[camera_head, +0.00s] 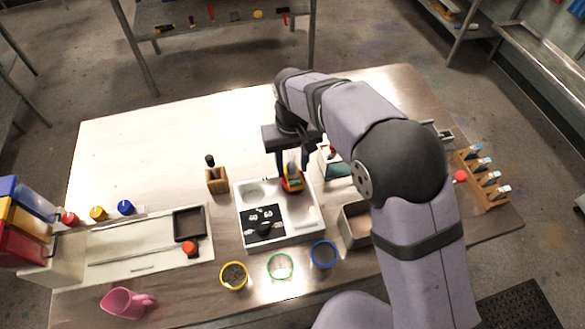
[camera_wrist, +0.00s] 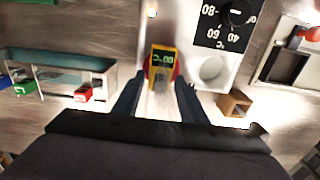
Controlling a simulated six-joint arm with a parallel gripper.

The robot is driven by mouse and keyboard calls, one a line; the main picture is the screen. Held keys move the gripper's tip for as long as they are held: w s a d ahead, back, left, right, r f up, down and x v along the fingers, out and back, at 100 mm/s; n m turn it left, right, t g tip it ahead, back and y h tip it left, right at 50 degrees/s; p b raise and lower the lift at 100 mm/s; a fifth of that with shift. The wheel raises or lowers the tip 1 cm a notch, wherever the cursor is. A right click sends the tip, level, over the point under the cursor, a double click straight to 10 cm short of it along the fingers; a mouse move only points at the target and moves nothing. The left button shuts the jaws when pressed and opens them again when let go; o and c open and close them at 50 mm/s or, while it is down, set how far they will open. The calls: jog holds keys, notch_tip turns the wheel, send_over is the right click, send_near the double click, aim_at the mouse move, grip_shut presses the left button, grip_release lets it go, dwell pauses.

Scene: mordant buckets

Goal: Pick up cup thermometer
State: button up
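A yellow device with a dark display, which looks like the cup thermometer (camera_head: 292,184), stands at the back right of a white tray unit (camera_head: 274,238). Red parts show at its sides. In the wrist view the thermometer (camera_wrist: 162,62) shows lit green digits, and a pale, blurred form extends from it between my fingers. My gripper (camera_head: 292,163) is over the thermometer, pointing down. In the wrist view my gripper (camera_wrist: 158,94) is open, one finger on each side of that pale form. I cannot tell whether either finger touches it.
A dial panel (camera_wrist: 225,22) and a round recess (camera_wrist: 213,70) are on the tray unit. A wooden block (camera_head: 217,180) stands to its left. Yellow, green and blue rings, including the yellow one (camera_head: 233,276), lie in front. The back left of the table is clear.

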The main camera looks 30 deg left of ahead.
jog(key=shift+f, duration=0.25)
jog(key=c, duration=0.9)
jog(key=shift+o, duration=0.2)
jog(key=shift+r, duration=0.1)
